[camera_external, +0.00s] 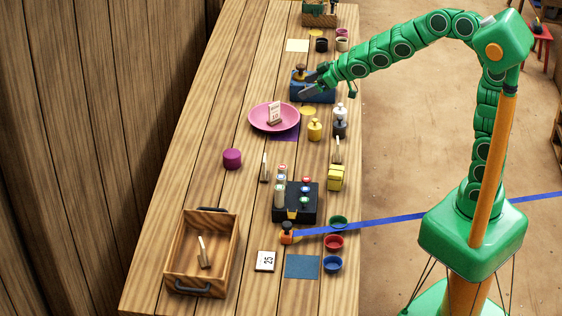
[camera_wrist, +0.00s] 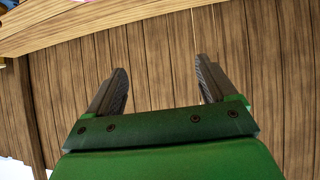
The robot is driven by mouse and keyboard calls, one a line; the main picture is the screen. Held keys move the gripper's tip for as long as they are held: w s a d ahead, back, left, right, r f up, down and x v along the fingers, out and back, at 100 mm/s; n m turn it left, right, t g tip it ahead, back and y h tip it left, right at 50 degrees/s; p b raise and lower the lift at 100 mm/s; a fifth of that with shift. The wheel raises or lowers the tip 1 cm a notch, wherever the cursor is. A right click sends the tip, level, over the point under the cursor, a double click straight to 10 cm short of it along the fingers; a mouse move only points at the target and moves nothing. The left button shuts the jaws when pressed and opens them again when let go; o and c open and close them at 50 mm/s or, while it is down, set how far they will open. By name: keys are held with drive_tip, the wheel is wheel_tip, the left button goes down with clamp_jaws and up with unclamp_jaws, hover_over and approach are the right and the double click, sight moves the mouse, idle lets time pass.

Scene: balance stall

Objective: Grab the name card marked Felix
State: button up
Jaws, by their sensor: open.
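No card with a readable "Felix" shows in either view. Thin upright cards stand on the long wooden table (camera_external: 215,130): one (camera_external: 265,167) left of the black block and another (camera_external: 337,150) near its right edge, their faces not readable. A similar card (camera_external: 203,252) is inside the wooden tray (camera_external: 172,262). A card with a number (camera_external: 274,113) stands on the pink plate (camera_external: 257,124). My gripper (camera_external: 309,84) is over the far part of the table, by a blue box (camera_external: 318,97). In the wrist view its jaws (camera_wrist: 160,88) are apart and empty, facing bare planks.
A black block (camera_external: 307,215) with coloured pieces stands mid-table. Green, red and blue bowls (camera_external: 333,264) line the right edge. A blue strap (camera_external: 420,216) runs from a small orange-based object to the right. The table's left-middle is mostly clear, apart from a purple cylinder (camera_external: 232,159).

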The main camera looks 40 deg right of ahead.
drive_tip(key=w+a+n+y, duration=0.2)
drive_tip(key=a+y, duration=0.2)
drive_tip(key=a, duration=0.6)
drive_tip(key=shift+t, duration=0.3)
wheel_tip(320, 180, down, 25)
drive_tip(key=shift+s+a, duration=0.1)
drive_tip(key=shift+x, duration=1.3)
drive_tip(key=shift+s+a+x, duration=0.15)
drive_tip(key=shift+x, duration=0.9)
drive_tip(key=shift+s+a+x, duration=0.1)
drive_tip(key=shift+x, duration=0.95)
drive_tip(key=shift+w+a+f, duration=0.25)
drive_tip(key=shift+w+a, duration=0.05)
drive_tip(key=shift+a, duration=0.05)
drive_tip(key=shift+c, duration=0.4)
drive_tip(key=c, duration=1)
